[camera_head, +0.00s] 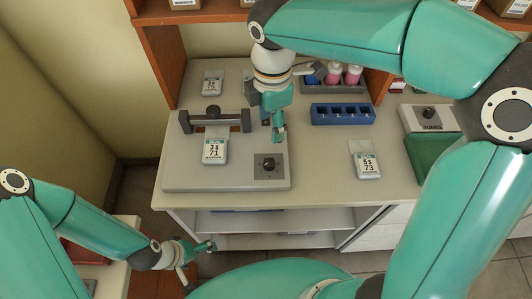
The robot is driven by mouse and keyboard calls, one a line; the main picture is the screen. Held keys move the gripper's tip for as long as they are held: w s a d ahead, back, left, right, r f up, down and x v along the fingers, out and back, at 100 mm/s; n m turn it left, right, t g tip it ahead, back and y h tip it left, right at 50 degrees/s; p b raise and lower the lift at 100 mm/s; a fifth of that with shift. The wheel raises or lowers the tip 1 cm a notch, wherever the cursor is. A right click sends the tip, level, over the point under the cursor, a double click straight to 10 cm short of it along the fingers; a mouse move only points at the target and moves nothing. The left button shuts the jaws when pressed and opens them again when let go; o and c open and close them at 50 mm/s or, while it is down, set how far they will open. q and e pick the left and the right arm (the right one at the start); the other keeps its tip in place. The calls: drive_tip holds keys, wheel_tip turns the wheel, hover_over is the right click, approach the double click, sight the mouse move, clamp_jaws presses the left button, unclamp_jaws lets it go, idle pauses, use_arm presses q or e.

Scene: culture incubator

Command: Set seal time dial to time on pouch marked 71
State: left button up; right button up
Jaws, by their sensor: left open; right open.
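The pouch marked 71 (214,151) lies on the left part of the grey sealer (190,172), below its dark sealing bar (213,122). Its upper line looks like "3 s". The seal time dial (268,163) is a black knob on a dark square plate at the sealer's right front; its pointer setting is too small to read. My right gripper (279,134) is open and points down, just behind the dial in the picture and apart from it. My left gripper (207,247) is open and empty, in front of and below the table edge.
Another pouch, marked 73 (366,163), lies to the right; one more (212,84) lies at the back left. A blue rack (342,114), bottles with pink contents (353,75) and a box with a black knob (429,116) stand behind and right. Bare tabletop (318,170) lies right of the sealer.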

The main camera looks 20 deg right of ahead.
sight(269, 162)
wheel_tip(269, 162, down, 16)
drive_tip(key=shift+a+p, duration=0.15)
drive_tip(key=shift+p, duration=0.3)
clamp_jaws()
